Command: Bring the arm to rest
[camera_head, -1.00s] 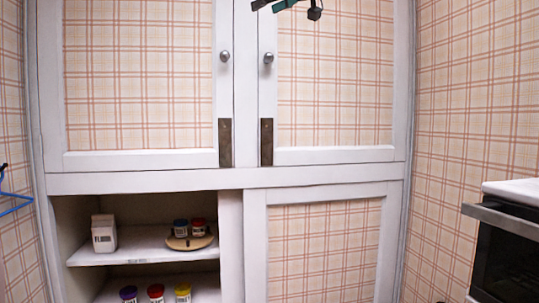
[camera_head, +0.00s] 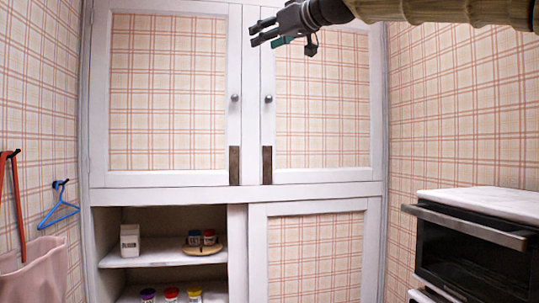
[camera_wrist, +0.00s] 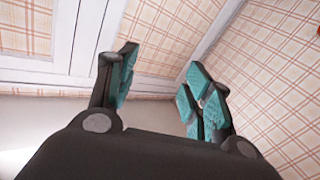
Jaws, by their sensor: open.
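My gripper (camera_head: 262,33) is at the top of the head view, in front of the upper cabinet doors, with my arm reaching in from the top right. In the wrist view the two teal-padded fingers (camera_wrist: 160,95) are spread apart with nothing between them. The gripper is open and empty. It touches nothing that I can see.
A white cabinet (camera_head: 160,180) with plaid panels has its upper doors shut. Its lower left opening holds a white carton (camera_head: 130,240), a round wooden board (camera_head: 200,248) with jars, and more jars below. A toaster oven (camera_head: 480,245) stands right; a blue hanger (camera_head: 60,205) hangs left.

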